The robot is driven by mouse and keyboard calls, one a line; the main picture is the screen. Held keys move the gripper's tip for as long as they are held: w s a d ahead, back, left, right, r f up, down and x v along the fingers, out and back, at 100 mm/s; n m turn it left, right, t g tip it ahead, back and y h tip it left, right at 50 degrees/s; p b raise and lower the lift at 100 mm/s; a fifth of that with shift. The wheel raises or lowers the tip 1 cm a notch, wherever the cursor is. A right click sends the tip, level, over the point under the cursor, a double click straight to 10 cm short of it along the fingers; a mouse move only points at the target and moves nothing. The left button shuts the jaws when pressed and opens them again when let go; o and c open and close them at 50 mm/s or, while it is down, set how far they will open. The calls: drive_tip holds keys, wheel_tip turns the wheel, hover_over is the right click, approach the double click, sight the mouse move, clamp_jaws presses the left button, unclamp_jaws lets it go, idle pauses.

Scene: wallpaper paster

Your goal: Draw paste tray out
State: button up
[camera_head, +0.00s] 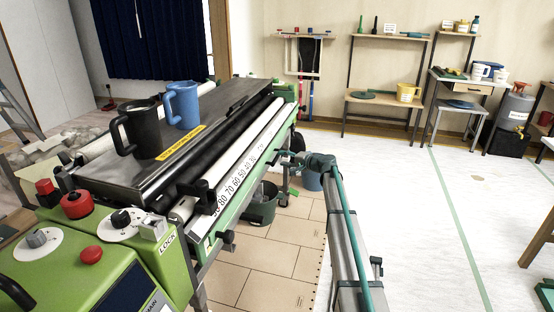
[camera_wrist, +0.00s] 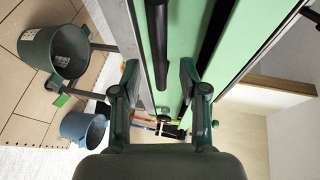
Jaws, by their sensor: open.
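The wallpaper paster (camera_head: 165,130) is a long green machine with a dark top, black rollers and a white numbered scale along its front. I cannot clearly pick out the paste tray in the head view. My gripper (camera_head: 281,153) is beside the machine's front side, toward its far end. In the wrist view my gripper (camera_wrist: 160,76) is open, its two dark green fingers apart. A black bar (camera_wrist: 157,35) runs into the gap between them, in front of a pale green panel (camera_wrist: 182,50). I cannot tell whether the fingers touch the bar. The gripper appears empty.
A black mug (camera_head: 141,128) and a blue mug (camera_head: 181,104) stand on the machine's top. A dark bucket (camera_head: 262,207) and a blue bucket (camera_wrist: 84,129) are on the floor beside the machine. Shelves (camera_head: 385,96) line the back wall. The floor at right is mostly clear.

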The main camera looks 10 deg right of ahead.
sight(277, 155)
drive_tip(key=shift+x, duration=2.4)
drive_tip(key=shift+d, duration=0.1)
clamp_jaws()
